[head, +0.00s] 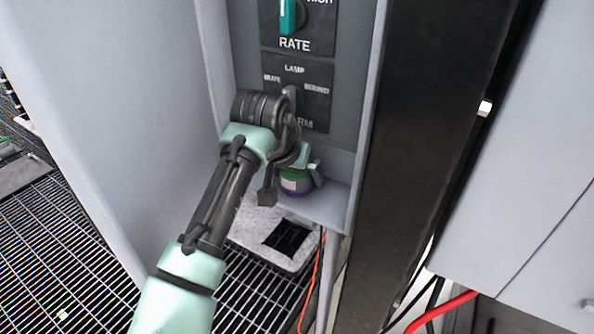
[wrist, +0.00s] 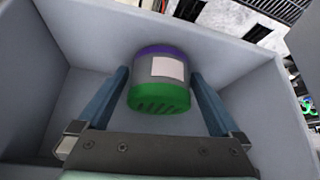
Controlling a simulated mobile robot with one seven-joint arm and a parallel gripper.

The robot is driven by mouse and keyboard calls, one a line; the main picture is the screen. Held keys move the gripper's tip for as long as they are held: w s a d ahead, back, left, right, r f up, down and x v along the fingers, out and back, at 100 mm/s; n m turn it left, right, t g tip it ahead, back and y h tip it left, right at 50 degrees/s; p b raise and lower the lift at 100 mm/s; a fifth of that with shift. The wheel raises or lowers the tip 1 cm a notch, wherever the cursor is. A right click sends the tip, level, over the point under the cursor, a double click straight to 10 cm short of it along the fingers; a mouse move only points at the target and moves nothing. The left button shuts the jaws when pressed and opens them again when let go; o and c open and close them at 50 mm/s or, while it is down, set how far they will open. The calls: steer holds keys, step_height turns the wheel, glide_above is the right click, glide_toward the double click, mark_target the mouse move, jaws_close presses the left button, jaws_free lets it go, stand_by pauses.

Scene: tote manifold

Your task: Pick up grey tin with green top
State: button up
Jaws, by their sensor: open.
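The grey tin with a green top (wrist: 160,72) has a white label and a purple band at its far end. It sits in a grey, box-like recess. In the wrist view it lies between the two blue fingers of my gripper (wrist: 160,80), which is open, one finger on each side. I cannot tell whether either finger touches it. In the head view the tin (head: 294,182) stands on a small grey shelf below a control panel, partly hidden by my wrist and gripper.
The grey shelf (head: 327,205) has side walls close around my gripper. Above it is the panel (head: 313,112) with LAMP and SOUND markings, and a RATE knob (head: 289,16) higher up. A dark post (head: 425,150) stands to the right. Metal grating (head: 60,250) covers the floor.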

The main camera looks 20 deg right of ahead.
steer(key=c, duration=1.2)
steer(key=shift+r+b, duration=0.2)
steer(key=shift+b, duration=0.45)
